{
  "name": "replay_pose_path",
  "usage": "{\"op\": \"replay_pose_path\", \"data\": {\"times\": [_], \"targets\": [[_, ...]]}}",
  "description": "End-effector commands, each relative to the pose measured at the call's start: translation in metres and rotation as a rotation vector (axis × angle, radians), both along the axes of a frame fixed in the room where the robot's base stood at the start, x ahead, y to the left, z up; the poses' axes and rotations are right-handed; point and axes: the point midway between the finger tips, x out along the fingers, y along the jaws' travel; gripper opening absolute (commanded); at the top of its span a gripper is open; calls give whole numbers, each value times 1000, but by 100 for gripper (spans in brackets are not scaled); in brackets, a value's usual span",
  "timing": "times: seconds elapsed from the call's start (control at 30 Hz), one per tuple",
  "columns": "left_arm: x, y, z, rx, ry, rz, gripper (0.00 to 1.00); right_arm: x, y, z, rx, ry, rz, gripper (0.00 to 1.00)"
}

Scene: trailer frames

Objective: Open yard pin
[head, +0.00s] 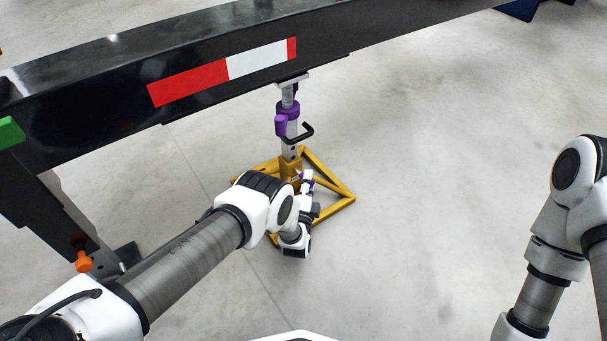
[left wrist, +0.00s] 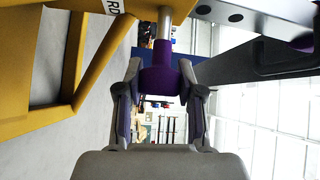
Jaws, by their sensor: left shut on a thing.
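The yard pin shows as a purple knob (left wrist: 160,80) on a bare metal shaft in the left wrist view. The shaft runs up to a yellow stand (left wrist: 100,70). My left gripper (left wrist: 160,92) is shut on the purple knob, one finger on each side. In the head view my left gripper (head: 306,190) is low at the stand's post, and its wrist hides part of the yellow base (head: 335,203). Only a little purple shows there. Whether the pin is in or out of its hole cannot be told. My right gripper is out of view.
A black trailer beam (head: 190,90) with a red and white strip (head: 228,70) crosses above the stand. A jack with a purple collar and black handle (head: 295,133) joins them. An orange knob (head: 83,261) is at lower left. Open floor (head: 440,180) lies right.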

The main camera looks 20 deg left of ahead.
Motion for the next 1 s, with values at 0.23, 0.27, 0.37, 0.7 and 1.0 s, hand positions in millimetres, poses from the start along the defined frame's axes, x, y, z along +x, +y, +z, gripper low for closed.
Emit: {"op": "replay_pose_path", "data": {"times": [0.23, 0.27, 0.37, 0.7, 1.0], "targets": [[-6, -8, -1, 0, 3, -3, 0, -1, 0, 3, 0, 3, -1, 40], [-6, -8, -1, 0, 3, -3, 0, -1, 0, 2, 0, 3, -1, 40], [-6, -8, -1, 0, 3, -3, 55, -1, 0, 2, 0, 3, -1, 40], [-6, -7, -1, 0, 2, -2, 63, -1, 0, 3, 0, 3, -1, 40], [-58, -15, -5, 2, 7, -5, 63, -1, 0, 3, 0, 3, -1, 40]]}}
